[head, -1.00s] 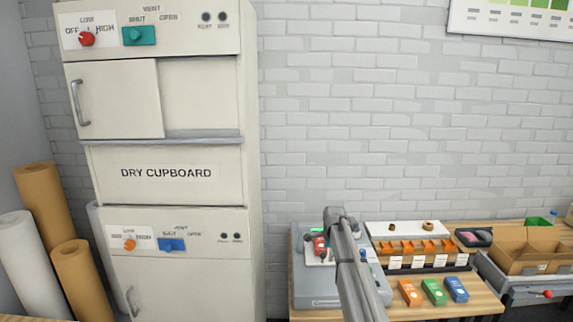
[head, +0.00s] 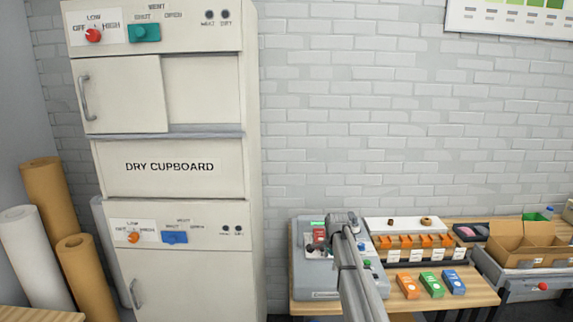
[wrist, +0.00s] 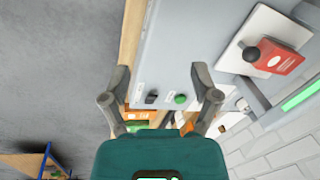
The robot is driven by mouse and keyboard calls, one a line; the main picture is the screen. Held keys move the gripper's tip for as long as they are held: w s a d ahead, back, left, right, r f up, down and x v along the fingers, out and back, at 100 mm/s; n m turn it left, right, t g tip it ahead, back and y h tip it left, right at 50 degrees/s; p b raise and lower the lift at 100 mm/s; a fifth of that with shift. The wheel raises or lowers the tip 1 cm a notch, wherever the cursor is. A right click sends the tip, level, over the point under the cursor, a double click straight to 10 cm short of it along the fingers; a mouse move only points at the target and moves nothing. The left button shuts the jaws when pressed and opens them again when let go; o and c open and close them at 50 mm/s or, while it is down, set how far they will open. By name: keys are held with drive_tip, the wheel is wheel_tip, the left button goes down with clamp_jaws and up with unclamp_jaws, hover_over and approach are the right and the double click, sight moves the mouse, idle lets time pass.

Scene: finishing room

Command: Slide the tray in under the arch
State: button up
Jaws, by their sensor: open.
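A white plate (wrist: 238,47), which looks like the tray, lies on a grey machine (head: 313,278). On it is a red block with a black knob (wrist: 275,55). A raised grey part with a lit green strip (wrist: 300,97) stands beside the plate; I cannot tell whether it is the arch. My gripper (wrist: 160,72) is open and empty above the machine's front, apart from the plate, with a black switch and a green button (wrist: 181,99) visible between its fingers. In the head view my arm hides part of the machine.
The machine stands on a wooden bench (head: 475,297). To its right are orange bins (head: 425,242), several small boxes (head: 431,284) and a cardboard box (head: 525,245). A dry cupboard (head: 170,190) stands left, with paper rolls (head: 88,275) beside it.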

drive_tip(key=s+f+n+b, duration=0.2)
drive_tip(key=s+f+n, duration=0.1)
drive_tip(key=s, duration=0.9)
drive_tip(key=s+f+n+g+b, duration=0.1)
drive_tip(key=s+f+n+b, duration=0.2)
drive_tip(key=s+n, duration=0.3)
drive_tip(key=s+f+n+g+b, duration=0.1)
drive_tip(key=s+f+n+b, duration=0.2)
drive_tip(key=s, duration=1.4)
drive_tip(key=shift+s+d+n, duration=0.25)
drive_tip(key=shift+s+n, duration=0.1)
drive_tip(key=shift+n, duration=0.55)
